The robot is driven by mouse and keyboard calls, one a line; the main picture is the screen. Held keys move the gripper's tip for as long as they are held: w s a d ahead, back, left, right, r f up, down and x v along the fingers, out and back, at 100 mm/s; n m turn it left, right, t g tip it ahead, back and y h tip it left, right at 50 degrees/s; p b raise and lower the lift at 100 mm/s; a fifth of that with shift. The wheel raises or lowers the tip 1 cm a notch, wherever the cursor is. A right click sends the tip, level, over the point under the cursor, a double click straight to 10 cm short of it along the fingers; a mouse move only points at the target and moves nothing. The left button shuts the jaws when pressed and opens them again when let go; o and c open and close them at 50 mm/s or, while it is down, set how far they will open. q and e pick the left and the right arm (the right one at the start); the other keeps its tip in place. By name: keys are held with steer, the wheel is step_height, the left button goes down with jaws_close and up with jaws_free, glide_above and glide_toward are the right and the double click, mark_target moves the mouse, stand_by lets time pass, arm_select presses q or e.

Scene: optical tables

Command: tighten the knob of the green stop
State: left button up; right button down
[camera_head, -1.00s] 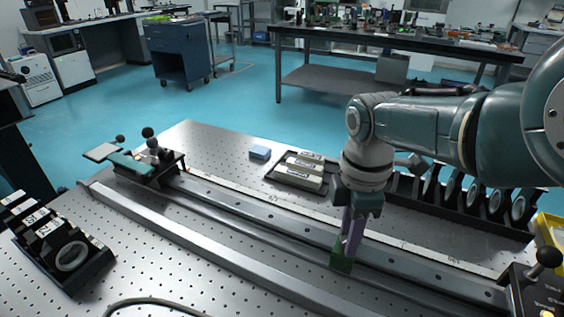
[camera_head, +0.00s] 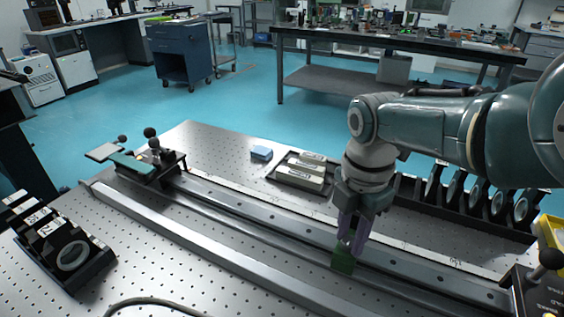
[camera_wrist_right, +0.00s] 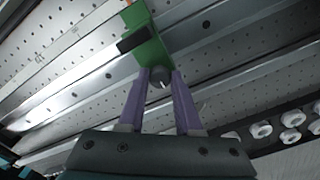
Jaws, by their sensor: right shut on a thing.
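The green stop (camera_head: 342,261) sits on the long metal rail (camera_head: 262,240) in the middle of the table. In the right wrist view the green stop (camera_wrist_right: 147,45) shows its block with a dark bar on one side and a small dark round knob (camera_wrist_right: 160,77) on the near side. My right gripper (camera_head: 351,243) reaches down to the stop from above, and its two purple fingers (camera_wrist_right: 160,84) are shut on the knob, one on each side. My left gripper is not in view.
A tray with labelled blocks (camera_head: 299,176) and a blue box (camera_head: 261,153) lie behind the rail. A rack of round optics (camera_head: 480,197) stands at right, a black holder (camera_head: 66,252) at left. A device with ball knobs (camera_head: 150,165) sits at the rail's left end.

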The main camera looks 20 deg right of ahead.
mark_target(349, 240)
steer(key=shift+a+r, duration=0.1)
steer(key=c, duration=0.6)
jaws_free()
step_height(349, 240, up, 10)
steer(key=p, duration=0.7)
